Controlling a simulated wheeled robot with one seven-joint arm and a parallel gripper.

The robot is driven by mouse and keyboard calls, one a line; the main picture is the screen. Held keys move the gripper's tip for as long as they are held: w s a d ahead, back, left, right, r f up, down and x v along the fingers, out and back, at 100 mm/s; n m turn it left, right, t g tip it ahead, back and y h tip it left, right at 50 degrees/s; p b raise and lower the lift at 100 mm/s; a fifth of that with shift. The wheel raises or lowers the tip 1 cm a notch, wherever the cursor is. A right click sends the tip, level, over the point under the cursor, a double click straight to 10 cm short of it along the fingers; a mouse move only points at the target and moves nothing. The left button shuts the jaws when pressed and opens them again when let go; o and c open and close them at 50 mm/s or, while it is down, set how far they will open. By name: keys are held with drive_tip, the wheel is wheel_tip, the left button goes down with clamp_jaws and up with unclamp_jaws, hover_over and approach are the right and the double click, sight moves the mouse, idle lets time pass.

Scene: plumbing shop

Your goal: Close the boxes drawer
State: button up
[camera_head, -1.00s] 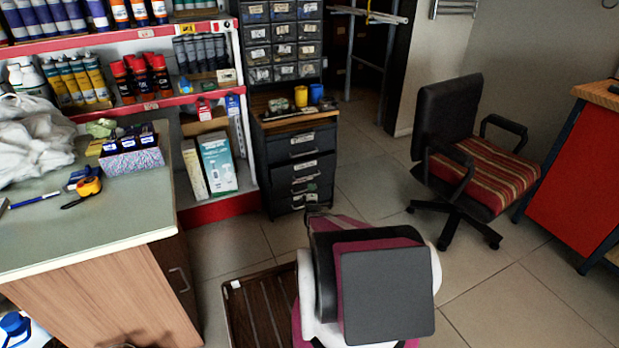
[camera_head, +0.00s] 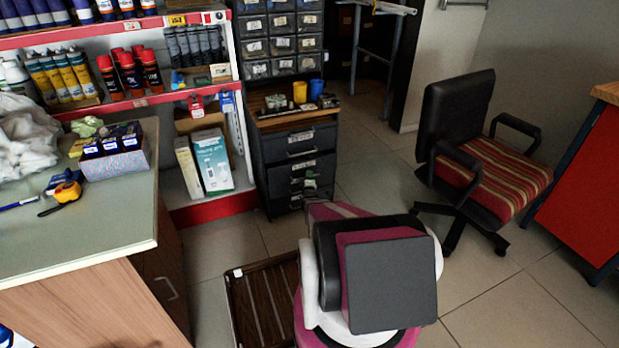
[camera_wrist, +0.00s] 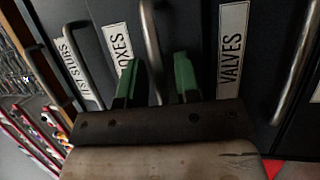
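The dark drawer cabinet (camera_head: 259,150) stands at the centre back in the head view, its drawers stacked one above another. In the wrist view the drawer label reading BOXES (camera_wrist: 121,45) is partly hidden by a finger, with a metal bar handle (camera_wrist: 151,35) to its right. My gripper (camera_wrist: 157,62) has two green fingers, apart and open, one on each side of that handle. Contact with the handle cannot be told. The VALVES drawer label (camera_wrist: 232,45) is to the right. How far the boxes drawer stands out is unclear.
A workbench (camera_head: 110,230) is at the left, with shelves of bottles behind it. Yellow (camera_head: 300,92) and blue cups (camera_head: 316,90) stand on the cabinet. An office chair (camera_head: 480,160) stands at the right. A dark slatted pallet (camera_head: 262,300) lies beside my arm. Tiled floor is free between cabinet and chair.

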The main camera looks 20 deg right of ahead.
clamp_jaws()
drive_tip(key=shift+w, duration=2.2)
drive_tip(key=shift+o, duration=1.2)
unclamp_jaws()
drive_tip(key=shift+a, duration=0.1)
drive_tip(key=shift+f, duration=0.1)
drive_tip(key=shift+s, duration=0.1)
